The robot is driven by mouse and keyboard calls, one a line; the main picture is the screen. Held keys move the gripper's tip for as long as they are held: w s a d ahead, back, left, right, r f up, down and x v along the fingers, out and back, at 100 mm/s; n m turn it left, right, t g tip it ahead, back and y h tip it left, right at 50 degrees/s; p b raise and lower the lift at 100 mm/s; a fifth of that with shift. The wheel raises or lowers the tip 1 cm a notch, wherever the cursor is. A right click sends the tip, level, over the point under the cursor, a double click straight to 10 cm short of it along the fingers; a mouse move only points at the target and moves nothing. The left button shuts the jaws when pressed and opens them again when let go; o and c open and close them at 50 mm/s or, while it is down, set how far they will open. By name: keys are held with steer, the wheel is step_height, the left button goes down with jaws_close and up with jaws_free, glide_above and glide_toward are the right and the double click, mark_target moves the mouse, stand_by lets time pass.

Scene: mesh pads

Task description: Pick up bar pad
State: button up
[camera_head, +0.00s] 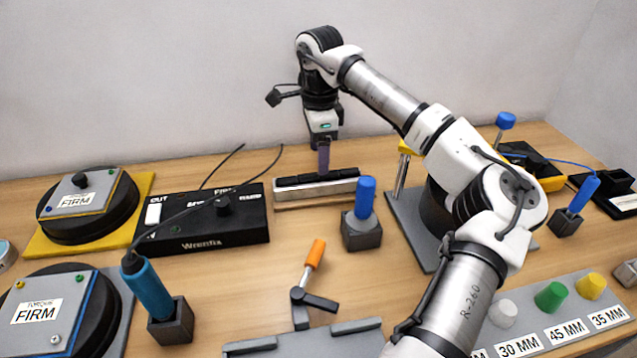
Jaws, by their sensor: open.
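The long black-topped bar (290,188) with a pale metal side, which I take to be the bar pad, lies at the back middle of the wooden table. A dark purple upright piece (323,160) stands at its middle, like a handle. My gripper (323,143) points down directly over this piece, at its upper end. The jaws are open, but the fingers are small and partly hidden. I cannot tell whether they surround or touch the purple piece.
A black control box (215,235) with a cable stands left of the bar. A blue-handled tool in a dark block (361,230) stands close in front. An orange-handled lever clamp (314,255) is nearer. Round pads marked FIRM (75,200) are at left. Bare table lies between box and clamp.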

mark_target(319, 184)
steer(key=f, duration=0.2)
steer(key=d+f+p, duration=0.1)
steer(key=f, duration=0.1)
steer(key=shift+s+f, duration=0.1)
steer(key=shift+f, duration=0.45)
steer(key=c, duration=1.2)
steer(key=shift+c, duration=0.6)
steer(key=shift+r, duration=0.15)
